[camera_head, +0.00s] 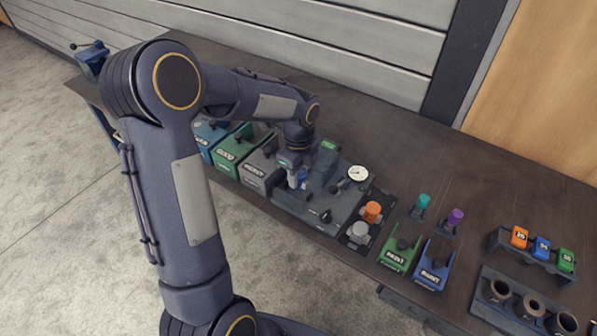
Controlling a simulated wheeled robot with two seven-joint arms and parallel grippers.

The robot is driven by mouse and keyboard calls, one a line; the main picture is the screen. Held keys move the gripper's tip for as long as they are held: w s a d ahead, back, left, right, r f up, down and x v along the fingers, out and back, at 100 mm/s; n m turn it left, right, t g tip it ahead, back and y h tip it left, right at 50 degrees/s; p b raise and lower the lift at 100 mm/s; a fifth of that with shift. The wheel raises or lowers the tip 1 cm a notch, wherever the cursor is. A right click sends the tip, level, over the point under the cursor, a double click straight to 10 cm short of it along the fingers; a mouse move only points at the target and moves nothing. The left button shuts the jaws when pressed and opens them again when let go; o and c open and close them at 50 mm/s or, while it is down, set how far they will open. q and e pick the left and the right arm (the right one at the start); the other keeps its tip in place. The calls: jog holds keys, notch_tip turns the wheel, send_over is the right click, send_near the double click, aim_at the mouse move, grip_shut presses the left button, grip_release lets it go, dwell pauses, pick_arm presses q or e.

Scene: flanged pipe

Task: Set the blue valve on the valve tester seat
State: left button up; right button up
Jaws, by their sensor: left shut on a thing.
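My left arm reaches in from the left, and its gripper (297,180) points down over the left part of the valve tester. The gripper is shut on the blue valve (303,174), of which only a small blue part shows between and beside the fingers. The valve tester (298,208) is a dark grey bench unit with a round white gauge (358,174) and a green label at its back. The seat is hidden behind the gripper, so I cannot tell whether the valve touches it. My right gripper is not in view.
Left of the tester stand blue, green (229,148) and grey (259,170) labelled boxes. The bench's back strip is clear.

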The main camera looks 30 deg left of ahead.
pick_arm(q)
jog(key=shift+f, duration=0.15)
jog(key=shift+f+b, duration=0.85)
jog(key=shift+f, duration=0.2)
jog(key=shift+f+b, duration=0.3)
jog(key=shift+f, duration=0.2)
dwell(0.3)
jog(key=o, duration=1.4)
